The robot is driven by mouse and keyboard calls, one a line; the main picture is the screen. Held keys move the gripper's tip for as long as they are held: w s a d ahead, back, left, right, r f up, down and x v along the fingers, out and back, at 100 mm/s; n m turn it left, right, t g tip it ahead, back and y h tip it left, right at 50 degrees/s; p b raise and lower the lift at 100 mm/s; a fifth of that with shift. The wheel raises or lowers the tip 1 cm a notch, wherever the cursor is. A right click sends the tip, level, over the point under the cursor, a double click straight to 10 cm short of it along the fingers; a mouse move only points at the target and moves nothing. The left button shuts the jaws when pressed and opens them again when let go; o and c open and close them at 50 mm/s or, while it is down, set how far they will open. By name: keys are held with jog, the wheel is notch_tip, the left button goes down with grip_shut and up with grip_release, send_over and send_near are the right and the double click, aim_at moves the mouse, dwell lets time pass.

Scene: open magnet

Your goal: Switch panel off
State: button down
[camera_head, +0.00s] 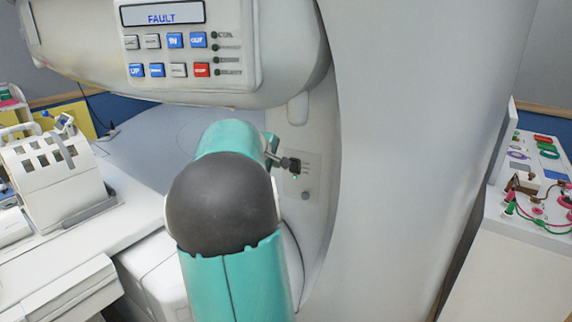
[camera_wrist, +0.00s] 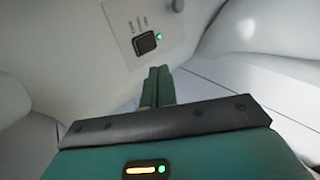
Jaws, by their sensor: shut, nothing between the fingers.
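The switch panel is a pale plate (camera_wrist: 165,24) on the curved white housing, seen at the top of the wrist view. It carries a black rocker switch (camera_wrist: 145,43) with a lit green light (camera_wrist: 159,37) beside it. In the head view, the dark switch (camera_head: 295,166) shows just right of my arm, with the green light below it. My gripper (camera_wrist: 158,72) is shut and empty, its teal fingers pointing toward the panel just below the switch. They look apart from the switch, though the gap is hard to judge. My arm hides most of the gripper in the head view.
A grey knob (camera_wrist: 177,6) sits near the switch. Above my arm, a control box (camera_head: 180,45) shows FAULT on its display (camera_head: 162,14). A white slotted coil (camera_head: 55,170) lies on the bed at left. A cart (camera_head: 525,240) with cables stands at right.

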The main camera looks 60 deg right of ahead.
aim_at(294, 162)
jog(key=x, duration=0.4)
jog(key=d+r+x, duration=0.1)
jog(key=x, duration=0.6)
jog(key=shift+d, duration=0.95)
jog(key=shift+r, duration=0.15)
jog(key=shift+d+y, duration=0.3)
jog(key=shift+d, duration=0.05)
jog(key=shift+r, duration=0.15)
jog(key=shift+r, duration=0.7)
